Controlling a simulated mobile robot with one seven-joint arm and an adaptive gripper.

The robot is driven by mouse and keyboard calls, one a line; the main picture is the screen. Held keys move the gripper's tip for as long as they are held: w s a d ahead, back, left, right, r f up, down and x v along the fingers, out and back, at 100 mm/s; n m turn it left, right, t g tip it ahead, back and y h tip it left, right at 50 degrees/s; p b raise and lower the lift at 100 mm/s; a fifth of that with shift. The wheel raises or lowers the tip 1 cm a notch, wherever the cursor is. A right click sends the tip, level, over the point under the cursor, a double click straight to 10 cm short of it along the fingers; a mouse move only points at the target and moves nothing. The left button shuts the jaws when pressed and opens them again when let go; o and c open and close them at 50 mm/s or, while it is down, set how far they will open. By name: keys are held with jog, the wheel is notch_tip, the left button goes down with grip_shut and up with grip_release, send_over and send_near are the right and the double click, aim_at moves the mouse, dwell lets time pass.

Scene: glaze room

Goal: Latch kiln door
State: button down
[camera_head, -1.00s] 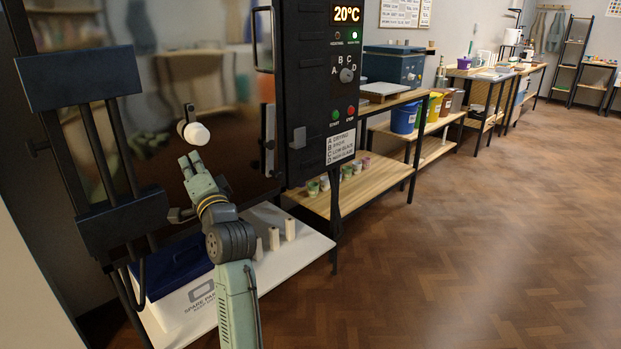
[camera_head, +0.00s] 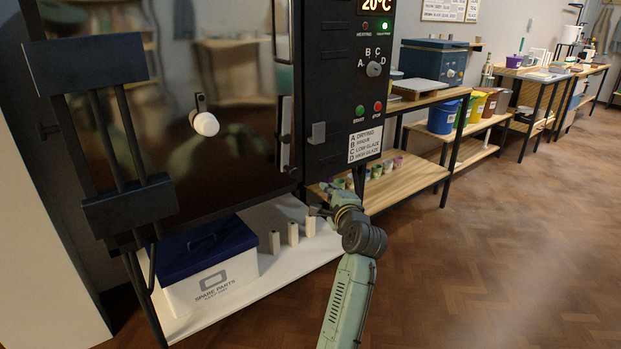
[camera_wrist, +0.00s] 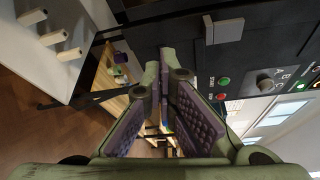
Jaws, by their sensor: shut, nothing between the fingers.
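The kiln door (camera_head: 235,165) is a dark glossy panel at the left of the head view. It appears flush with the kiln front. A white round plug (camera_head: 204,124) is on it. An upright pale latch bar (camera_head: 286,130) is by its right edge. A grey block (camera_head: 317,133) sits on the kiln front just right of it, apart from the bar; it also shows in the wrist view (camera_wrist: 224,31). My gripper (camera_head: 318,208) is below the kiln's lower right part, away from the latch bar. It is shut and empty, its fingertips (camera_wrist: 157,76) together in the wrist view.
The control panel (camera_head: 370,85) has a knob and green and red buttons. Below the kiln, a white shelf (camera_head: 305,258) holds a blue-lidded spare-parts box (camera_head: 212,270) and white posts (camera_head: 293,234). A wooden shelf (camera_head: 405,184) stands at right. The floor at right is clear.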

jog(key=w+a+p, duration=0.3)
jog(key=w+a, duration=0.2)
jog(key=w, duration=0.2)
jog(key=shift+w+a, duration=0.3)
jog(key=shift+w, duration=0.05)
jog(key=shift+a, duration=0.1)
dwell(0.6)
